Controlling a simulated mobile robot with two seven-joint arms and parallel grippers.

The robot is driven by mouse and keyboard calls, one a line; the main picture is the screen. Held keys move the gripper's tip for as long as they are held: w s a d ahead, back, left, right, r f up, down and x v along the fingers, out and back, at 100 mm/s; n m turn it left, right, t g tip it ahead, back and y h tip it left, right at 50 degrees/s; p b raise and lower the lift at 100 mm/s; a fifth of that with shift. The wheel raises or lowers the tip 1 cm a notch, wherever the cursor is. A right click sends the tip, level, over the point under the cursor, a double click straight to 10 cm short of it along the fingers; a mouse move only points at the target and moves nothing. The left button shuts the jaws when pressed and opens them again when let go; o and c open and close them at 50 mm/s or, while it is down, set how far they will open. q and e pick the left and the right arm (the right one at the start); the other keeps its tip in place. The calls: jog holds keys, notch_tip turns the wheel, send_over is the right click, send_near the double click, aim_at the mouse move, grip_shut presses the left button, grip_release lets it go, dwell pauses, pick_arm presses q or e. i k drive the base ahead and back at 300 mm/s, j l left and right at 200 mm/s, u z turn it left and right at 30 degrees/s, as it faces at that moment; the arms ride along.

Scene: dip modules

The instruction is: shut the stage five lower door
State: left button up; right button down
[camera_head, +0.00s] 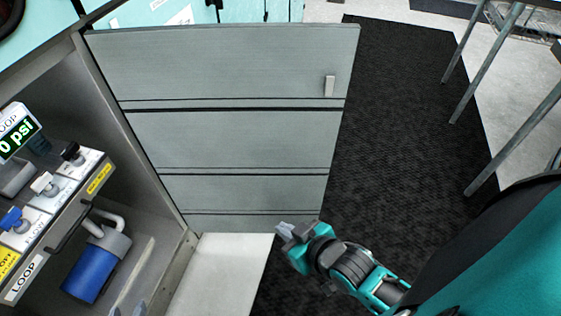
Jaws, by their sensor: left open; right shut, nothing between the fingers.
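The grey lower door (225,140) stands swung open from the cabinet, its hinge side at the left against the cabinet frame. A small pale handle (329,86) sits near its upper right edge. My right gripper (284,233) is shut and empty, close to the door's lower right corner; I cannot tell whether it touches the door.
The open cabinet (175,255) holds a panel with valves (50,190), a black bar handle (68,226) and a blue cylinder (97,265). Dark carpet (400,110) is clear right of the door. Metal legs (480,70) stand at the far right.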

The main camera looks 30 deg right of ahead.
aim_at(236, 121)
jog(key=k+l, duration=0.1)
jog(key=l, duration=0.3)
jog(key=l+z, duration=0.15)
jog(key=l, duration=0.3)
jog(key=l+u, duration=0.3)
jog(key=k+l+u, duration=0.1)
jog(key=l+u, duration=0.2)
jog(key=l, duration=0.2)
jog(key=l+u, duration=0.55)
jog(key=l, duration=0.3)
jog(key=l+u, duration=0.5)
jog(key=l, duration=0.35)
jog(key=l+u, duration=0.5)
jog(key=l, duration=0.4)
jog(key=k+l+u, duration=0.1)
jog(key=l+u, duration=0.35)
jog(key=l, duration=0.4)
